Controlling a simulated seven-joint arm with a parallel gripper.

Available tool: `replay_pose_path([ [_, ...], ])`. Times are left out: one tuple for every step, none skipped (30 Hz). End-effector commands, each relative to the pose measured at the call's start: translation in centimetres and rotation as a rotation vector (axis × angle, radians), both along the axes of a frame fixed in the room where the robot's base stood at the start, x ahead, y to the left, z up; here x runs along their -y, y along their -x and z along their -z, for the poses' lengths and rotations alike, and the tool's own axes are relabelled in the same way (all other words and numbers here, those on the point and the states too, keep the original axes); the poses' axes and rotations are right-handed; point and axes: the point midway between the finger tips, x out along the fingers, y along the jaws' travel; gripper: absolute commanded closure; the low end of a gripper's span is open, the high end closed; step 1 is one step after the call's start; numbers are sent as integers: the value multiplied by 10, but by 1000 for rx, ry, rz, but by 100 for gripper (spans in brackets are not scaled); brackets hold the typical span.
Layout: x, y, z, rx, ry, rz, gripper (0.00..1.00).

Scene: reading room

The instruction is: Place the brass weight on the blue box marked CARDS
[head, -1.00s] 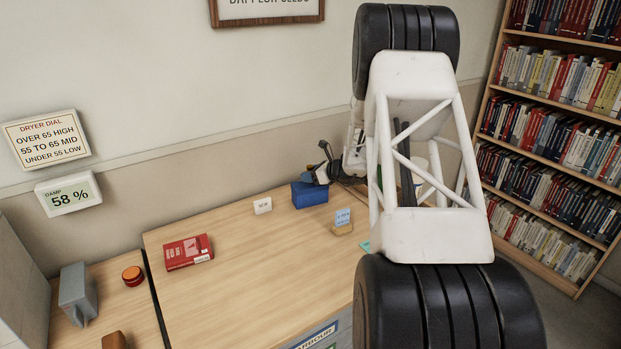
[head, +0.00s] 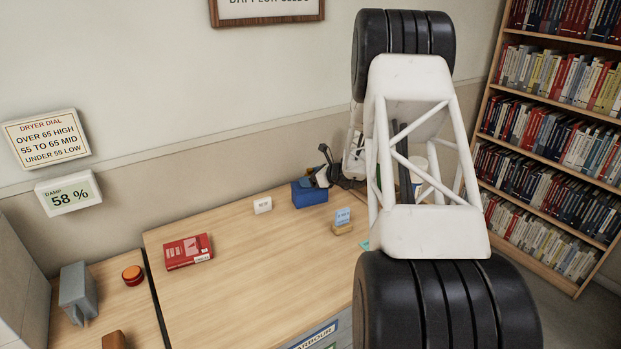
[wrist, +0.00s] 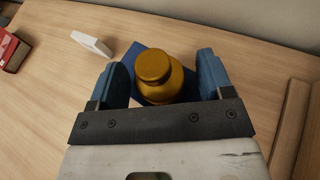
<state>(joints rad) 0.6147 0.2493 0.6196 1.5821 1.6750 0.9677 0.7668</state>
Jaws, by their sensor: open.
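The blue box (head: 310,195) stands near the back of the table, close to the wall; I cannot read any marking on it. In the wrist view the brass weight (wrist: 158,82), a rounded gold body with a knob on top, stands over the blue box (wrist: 140,50), which shows behind and beside it. My gripper (wrist: 163,62) is open, with one blue finger on each side of the weight and a gap visible at both sides. In the head view my gripper (head: 323,168) is just above the box, and I cannot make out the weight there.
A white card (head: 262,205) stands left of the box, and a small blue card on a wooden holder (head: 342,220) stands right of it. A red book (head: 187,251) lies farther left. The table middle is clear. A bookcase (head: 560,140) stands at the right.

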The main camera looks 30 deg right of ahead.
Motion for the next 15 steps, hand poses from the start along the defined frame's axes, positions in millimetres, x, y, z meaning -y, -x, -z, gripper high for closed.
replay_pose_path([
  [0,0,0,0,0,0,27],
  [0,0,0,0,0,0,27],
  [0,0,-1,0,0,0,27],
  [0,0,-1,0,0,0,27],
  [0,0,-2,0,1,0,27],
  [0,0,-3,0,1,0,27],
  [1,1,-4,0,1,0,27],
  [2,3,-4,1,1,1,27],
  [3,5,-5,1,1,1,27],
  [4,7,-6,1,1,1,27],
  [5,9,-8,1,1,1,27],
  [7,13,-9,1,1,1,27],
  [9,15,-11,2,1,1,27],
  [10,18,-12,1,0,2,27],
  [12,22,-14,1,0,2,27],
])
